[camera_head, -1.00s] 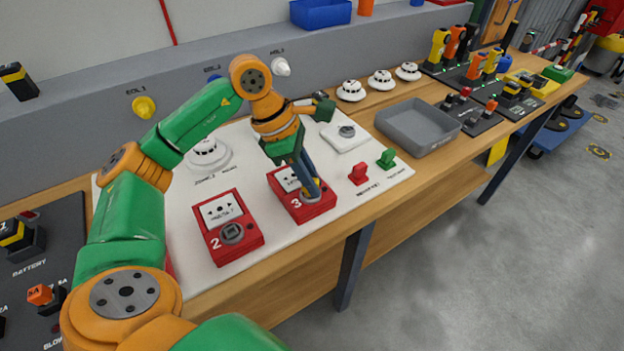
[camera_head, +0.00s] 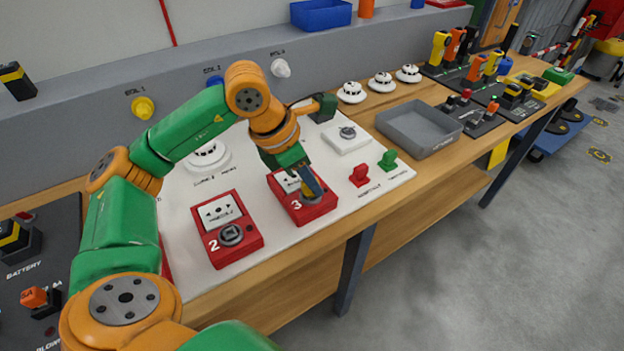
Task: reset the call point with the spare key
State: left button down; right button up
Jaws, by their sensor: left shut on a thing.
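The red call point numbered 3 (camera_head: 291,211) sits on the white board, with a pale face plate at its back. My left gripper (camera_head: 313,191) points down over the front part of this call point. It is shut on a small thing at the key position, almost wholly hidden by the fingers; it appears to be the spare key. Whether it sits fully in the lock cannot be told. The red call point numbered 2 (camera_head: 228,246) stands to the left, with a round grey lock showing on its front. My right gripper is not in view.
A red switch-like piece (camera_head: 359,176) and a green one (camera_head: 387,161) stand right of call point 3. A white square unit (camera_head: 346,138) lies behind. A grey tray (camera_head: 419,129) is on the wooden bench to the right. White detectors (camera_head: 381,80) stand at the back.

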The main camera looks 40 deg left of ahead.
pick_arm(q)
jog(key=shift+r, duration=0.1)
dwell(0.3)
jog(key=shift+r+p, duration=2.3)
jog(key=shift+r, duration=0.2)
jog(key=shift+a, duration=0.15)
